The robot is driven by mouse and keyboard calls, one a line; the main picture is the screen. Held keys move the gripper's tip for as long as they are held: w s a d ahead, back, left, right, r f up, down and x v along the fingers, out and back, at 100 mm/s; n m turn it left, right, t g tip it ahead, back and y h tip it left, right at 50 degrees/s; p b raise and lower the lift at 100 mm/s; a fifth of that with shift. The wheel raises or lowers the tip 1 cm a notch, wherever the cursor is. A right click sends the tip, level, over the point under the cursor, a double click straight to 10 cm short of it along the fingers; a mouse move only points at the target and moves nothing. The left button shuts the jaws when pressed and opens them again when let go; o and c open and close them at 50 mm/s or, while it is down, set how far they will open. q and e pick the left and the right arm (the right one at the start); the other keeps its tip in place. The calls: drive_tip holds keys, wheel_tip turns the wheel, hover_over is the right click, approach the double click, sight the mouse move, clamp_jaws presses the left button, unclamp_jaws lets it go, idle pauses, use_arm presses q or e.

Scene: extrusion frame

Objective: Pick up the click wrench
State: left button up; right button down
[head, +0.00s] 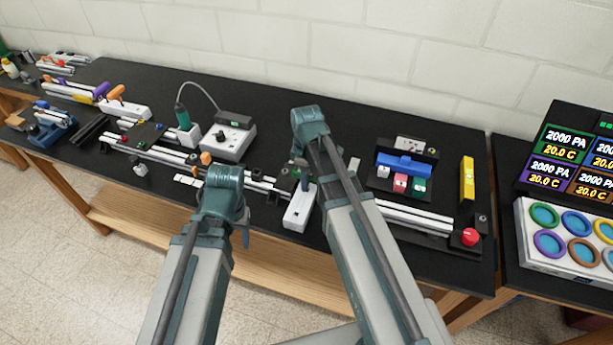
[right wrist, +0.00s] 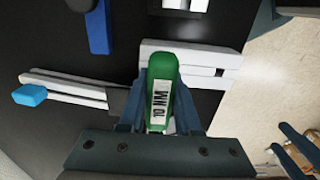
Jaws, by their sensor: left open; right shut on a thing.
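The click wrench (right wrist: 162,80) shows in the right wrist view as a green handle with a white "10 NM" label. My right gripper (right wrist: 161,105) is shut on it, one finger on each side of the handle. The wrench is over or against a white slotted block (right wrist: 205,70); I cannot tell whether they touch.
A green screwdriver (head: 181,117) stands by a white control box (head: 228,141) at the back. Aluminium rails run left of the white block. A blue tray (head: 404,165), a yellow level (head: 467,178) and a red knob (head: 470,237) lie right. Bare black table shows at the back.

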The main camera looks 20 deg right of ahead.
wheel_tip(320, 180, up, 10)
drive_tip(key=p, duration=1)
drive_tip(key=shift+r, duration=0.1)
drive_tip(key=c, duration=1.2)
unclamp_jaws()
clamp_jaws()
